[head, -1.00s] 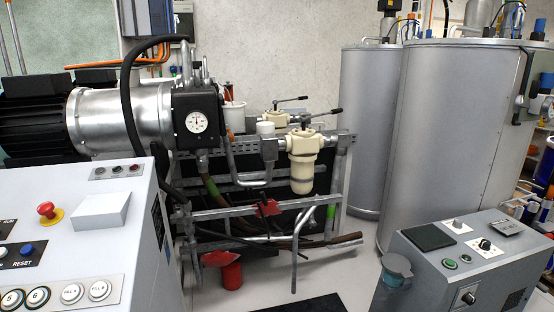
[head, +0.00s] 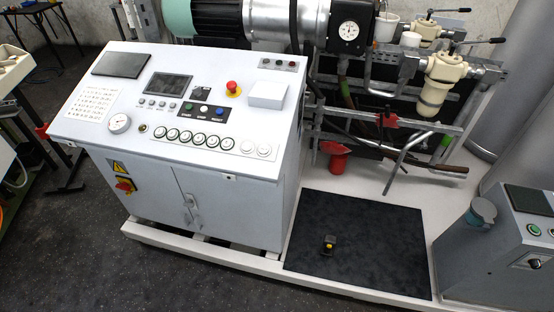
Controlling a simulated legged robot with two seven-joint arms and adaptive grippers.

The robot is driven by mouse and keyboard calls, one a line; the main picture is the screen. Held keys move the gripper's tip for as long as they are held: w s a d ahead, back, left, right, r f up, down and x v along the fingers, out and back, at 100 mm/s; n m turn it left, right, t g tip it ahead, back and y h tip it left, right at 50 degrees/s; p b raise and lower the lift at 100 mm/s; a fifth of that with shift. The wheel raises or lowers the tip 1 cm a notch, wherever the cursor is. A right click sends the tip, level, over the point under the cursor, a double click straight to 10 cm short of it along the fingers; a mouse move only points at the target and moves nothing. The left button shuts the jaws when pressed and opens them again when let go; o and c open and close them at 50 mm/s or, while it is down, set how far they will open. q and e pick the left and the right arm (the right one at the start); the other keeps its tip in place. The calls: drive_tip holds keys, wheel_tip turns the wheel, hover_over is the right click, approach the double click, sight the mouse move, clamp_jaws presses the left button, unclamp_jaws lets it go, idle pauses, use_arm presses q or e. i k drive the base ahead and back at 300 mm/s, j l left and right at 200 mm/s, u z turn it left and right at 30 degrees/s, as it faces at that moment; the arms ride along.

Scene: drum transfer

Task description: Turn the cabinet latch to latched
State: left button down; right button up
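The white control cabinet (head: 150,195) stands left of centre in the head view, with a sloped panel on top and two doors on its front. A small grey latch or handle (head: 191,208) sits at the seam between the doors. The doors look closed; the latch is too small to tell its setting. Neither gripper is in the view.
A black mat (head: 360,245) lies right of the cabinet, with a small black and yellow object (head: 328,243) on it. A grey console (head: 505,245) stands at the right. A pump and pipe frame is behind. Dark floor (head: 70,250) in front is clear.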

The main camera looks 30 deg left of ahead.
sight(189, 203)
drive_tip(key=u, duration=1.4)
